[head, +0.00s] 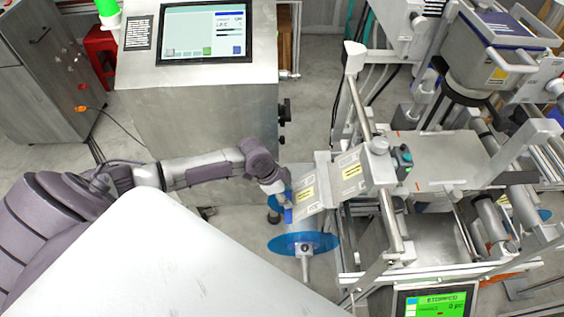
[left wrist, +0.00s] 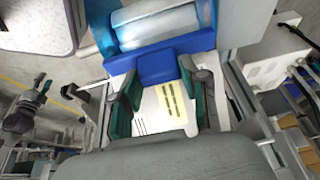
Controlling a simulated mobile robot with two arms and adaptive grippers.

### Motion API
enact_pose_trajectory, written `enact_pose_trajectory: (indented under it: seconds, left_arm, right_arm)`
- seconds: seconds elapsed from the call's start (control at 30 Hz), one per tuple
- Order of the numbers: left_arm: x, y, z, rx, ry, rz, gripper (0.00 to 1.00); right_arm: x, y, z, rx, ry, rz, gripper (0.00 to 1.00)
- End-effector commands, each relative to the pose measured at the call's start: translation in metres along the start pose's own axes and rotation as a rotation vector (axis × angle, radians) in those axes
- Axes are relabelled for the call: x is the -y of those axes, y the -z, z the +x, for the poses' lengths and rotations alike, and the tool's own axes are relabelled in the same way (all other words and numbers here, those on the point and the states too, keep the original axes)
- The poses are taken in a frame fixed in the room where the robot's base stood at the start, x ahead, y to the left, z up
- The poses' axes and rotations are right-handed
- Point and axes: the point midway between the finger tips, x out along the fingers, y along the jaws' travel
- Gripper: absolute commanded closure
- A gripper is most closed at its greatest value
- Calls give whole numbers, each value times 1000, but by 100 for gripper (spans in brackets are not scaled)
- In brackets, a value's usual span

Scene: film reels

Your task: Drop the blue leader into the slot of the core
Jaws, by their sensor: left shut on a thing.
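The blue leader (head: 288,215) is a small blue strip beside a grey plate with a yellow label in the head view. In the left wrist view the blue leader (left wrist: 158,68) lies between my fingertips. My left gripper (head: 279,197) reaches in from the left, mostly hidden by its own wrist. In the left wrist view its two teal-padded fingers (left wrist: 160,80) are shut on the leader. A silvery core (left wrist: 160,25) with blue sides shows just beyond the leader. In the head view a blue disc (head: 285,244) lies below the gripper. I cannot make out the slot.
A grey console with a screen (head: 203,32) stands behind my left arm. The machine frame with rollers (head: 440,160) crowds the right side. A labelled grey plate (head: 349,172) is close to the gripper. A green-lit screen (head: 437,303) is at the bottom right.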

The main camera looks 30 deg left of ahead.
Motion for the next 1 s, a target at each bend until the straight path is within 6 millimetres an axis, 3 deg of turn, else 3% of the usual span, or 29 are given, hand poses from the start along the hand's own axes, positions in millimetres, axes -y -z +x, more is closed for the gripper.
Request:
enact_pose_trajectory:
  seconds: [0.6, 1.0]
  left_arm:
    - [0, 20, 17, 0, -1, -1, 96]
    - [0, 20, 18, 0, -1, 0, 96]
  right_arm:
    - [0, -1, 7, 0, 0, 0, 60]
    - [0, -1, 7, 0, 0, 0, 60]
